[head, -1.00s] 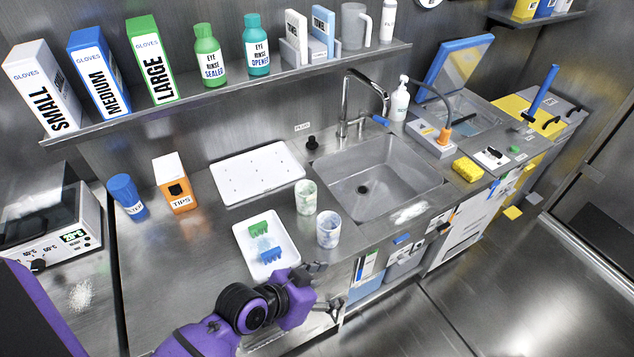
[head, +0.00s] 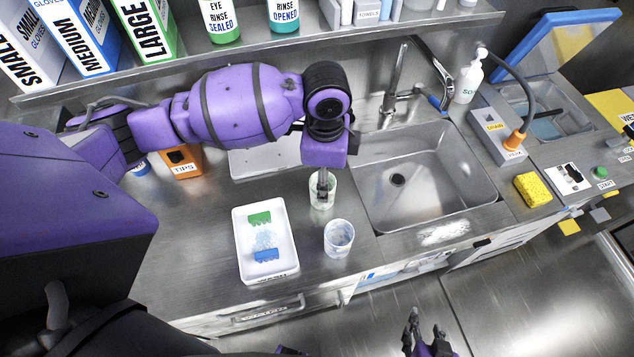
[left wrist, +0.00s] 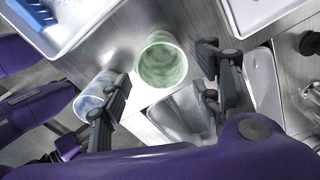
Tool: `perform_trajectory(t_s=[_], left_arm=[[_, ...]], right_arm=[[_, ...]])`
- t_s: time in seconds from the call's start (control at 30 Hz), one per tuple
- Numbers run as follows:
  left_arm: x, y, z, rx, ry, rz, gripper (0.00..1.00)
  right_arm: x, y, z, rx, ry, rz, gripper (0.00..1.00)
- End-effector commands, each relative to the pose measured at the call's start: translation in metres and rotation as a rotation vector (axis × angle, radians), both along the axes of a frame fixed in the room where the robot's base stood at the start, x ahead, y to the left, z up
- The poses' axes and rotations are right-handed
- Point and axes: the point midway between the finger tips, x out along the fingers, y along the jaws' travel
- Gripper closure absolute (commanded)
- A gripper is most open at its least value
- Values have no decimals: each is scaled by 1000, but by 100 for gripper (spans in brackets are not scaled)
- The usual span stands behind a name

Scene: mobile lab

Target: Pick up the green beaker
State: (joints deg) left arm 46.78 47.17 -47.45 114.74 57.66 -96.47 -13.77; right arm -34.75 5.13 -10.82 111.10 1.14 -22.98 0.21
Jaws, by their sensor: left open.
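The green beaker (head: 328,199), pale with green mottling, stands upright on the counter left of the sink. My left gripper (head: 322,188) points down over it in the head view, its fingers partly hiding the rim. In the left wrist view the green beaker (left wrist: 162,62) shows between the two spread, open fingers, with its mouth toward the camera. I cannot tell whether a finger touches it. My right gripper (head: 425,332) is at the bottom of the head view, its fingers apart and empty, away from the beaker.
A blue-mottled beaker (head: 338,239) stands close in front of the green one. A white tray (head: 242,266) with green and blue pieces lies to its left. The sink (head: 440,170) is to the right, and a faucet (head: 392,90) rises behind. A shelf (head: 270,50) runs along the back.

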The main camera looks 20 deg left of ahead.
Motion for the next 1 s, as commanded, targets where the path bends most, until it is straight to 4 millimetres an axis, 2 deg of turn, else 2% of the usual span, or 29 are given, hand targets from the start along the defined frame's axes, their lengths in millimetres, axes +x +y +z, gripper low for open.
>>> perform_trajectory(t_s=[0.6,0.87,1.0], left_arm=[[1,4,-75,16,11,-12,42],[1,4,-78,16,8,-12,42],[1,4,-78,16,8,-12,58]], right_arm=[[0,-1,-1,-7,-2,5,60],[0,-1,-1,-7,-3,4,60],[0,-1,-1,-7,-3,4,60]])
